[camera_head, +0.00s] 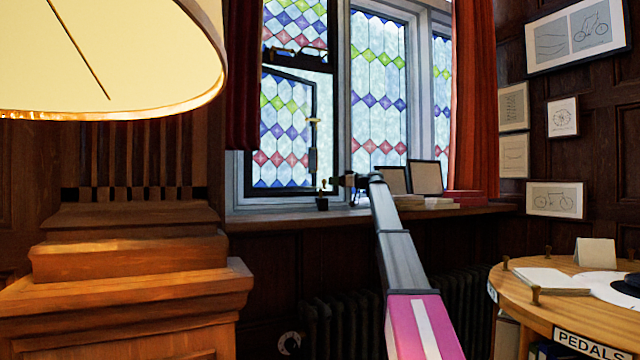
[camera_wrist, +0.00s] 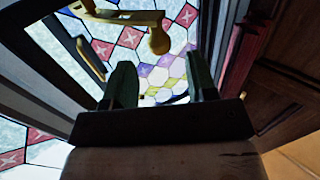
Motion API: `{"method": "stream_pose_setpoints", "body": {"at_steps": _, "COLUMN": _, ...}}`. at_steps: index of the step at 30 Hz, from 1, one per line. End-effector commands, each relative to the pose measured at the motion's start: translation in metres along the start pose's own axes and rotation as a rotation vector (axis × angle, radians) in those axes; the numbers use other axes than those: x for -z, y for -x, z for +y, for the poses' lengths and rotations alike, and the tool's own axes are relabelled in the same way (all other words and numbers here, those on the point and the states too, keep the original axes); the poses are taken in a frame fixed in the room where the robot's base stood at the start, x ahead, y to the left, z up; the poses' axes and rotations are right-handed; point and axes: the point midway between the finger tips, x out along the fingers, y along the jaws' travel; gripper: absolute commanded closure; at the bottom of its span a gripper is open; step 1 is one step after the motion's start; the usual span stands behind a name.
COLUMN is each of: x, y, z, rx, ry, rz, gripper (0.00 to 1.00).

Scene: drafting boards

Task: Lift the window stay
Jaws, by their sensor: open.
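The casement window (camera_head: 287,130) with coloured leaded panes stands ajar, and a small fitting (camera_head: 325,184) shows at its foot above the sill. In the wrist view a brass bar with a rounded knob (camera_wrist: 158,40), apparently the window stay, lies beyond the fingertips near the top. My gripper (camera_head: 345,180) is at the window, just right of the small fitting. In the wrist view my gripper (camera_wrist: 161,80) has its two dark fingers apart with nothing between them. The knob appears clear of both fingers. The exact gap to it cannot be told.
Framed panels (camera_head: 426,178) and books (camera_head: 465,197) stand on the sill (camera_head: 470,212) to the right. A red curtain (camera_head: 474,100) hangs there. A lamp (camera_head: 110,60) and wooden pedestal (camera_head: 130,270) fill the left. A round table (camera_head: 590,312) stands at the right.

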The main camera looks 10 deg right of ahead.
Motion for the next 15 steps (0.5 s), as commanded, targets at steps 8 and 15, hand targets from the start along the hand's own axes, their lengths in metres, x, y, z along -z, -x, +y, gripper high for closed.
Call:
{"method": "stream_pose_setpoints", "body": {"at_steps": 8, "x": 0.000, "y": -0.049, "z": 0.001, "rx": 0.001, "ry": 0.000, "rz": 0.000, "gripper": 0.48}}
{"method": "stream_pose_setpoints", "body": {"at_steps": 15, "x": 0.000, "y": -0.070, "z": 0.001, "rx": 0.000, "ry": -0.001, "rz": 0.000, "gripper": 0.48}}
